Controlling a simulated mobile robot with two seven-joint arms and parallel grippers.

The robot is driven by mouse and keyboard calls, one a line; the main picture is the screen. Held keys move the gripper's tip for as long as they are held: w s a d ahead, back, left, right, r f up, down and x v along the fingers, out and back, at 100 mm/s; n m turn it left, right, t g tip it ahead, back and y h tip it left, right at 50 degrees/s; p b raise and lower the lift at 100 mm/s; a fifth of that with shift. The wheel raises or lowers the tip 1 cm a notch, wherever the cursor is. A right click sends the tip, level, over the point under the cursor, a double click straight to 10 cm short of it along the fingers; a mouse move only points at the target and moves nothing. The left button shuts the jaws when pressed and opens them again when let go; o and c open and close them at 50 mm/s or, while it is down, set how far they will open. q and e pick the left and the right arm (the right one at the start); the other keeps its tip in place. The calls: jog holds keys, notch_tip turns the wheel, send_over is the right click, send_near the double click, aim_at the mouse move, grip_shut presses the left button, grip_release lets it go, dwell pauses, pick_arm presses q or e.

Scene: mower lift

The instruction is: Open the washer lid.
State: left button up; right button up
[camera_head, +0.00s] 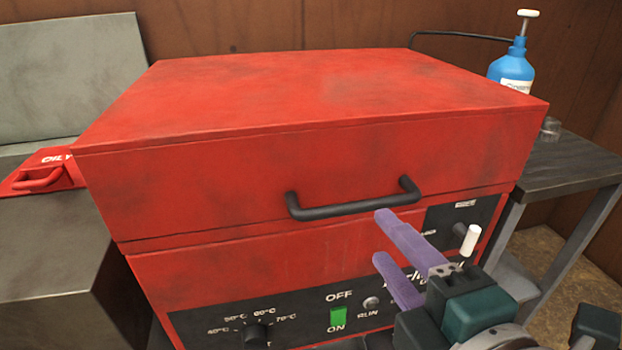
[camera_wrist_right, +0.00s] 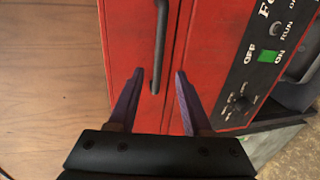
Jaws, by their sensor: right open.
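The red washer (camera_head: 240,275) has a large red lid (camera_head: 290,95), which is down; a thin seam runs around it. A black bar handle (camera_head: 350,207) is on the lid's front face. My right gripper (camera_head: 382,238), with purple fingers, is open and empty in front of the washer, just below the handle's right end. In the right wrist view, the handle (camera_wrist_right: 161,40) lines up between the spread fingertips (camera_wrist_right: 159,75). The fingers appear not to touch it, though the exact gap is hard to tell. My left gripper is not in view.
The washer's control panel (camera_head: 300,312) has a dial, a green switch and a white-tipped lever (camera_head: 470,240) close to my right gripper. A blue pump bottle (camera_head: 513,65) stands on a side table (camera_head: 570,165) at right. A red OILY box lid (camera_head: 42,172) is at left.

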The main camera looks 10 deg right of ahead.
aim_at(360, 209)
jog(key=x, duration=0.9)
jog(key=shift+w+r, duration=0.1)
jog(key=shift+r, duration=0.05)
jog(key=shift+c, duration=0.2)
grip_shut()
dwell(0.9)
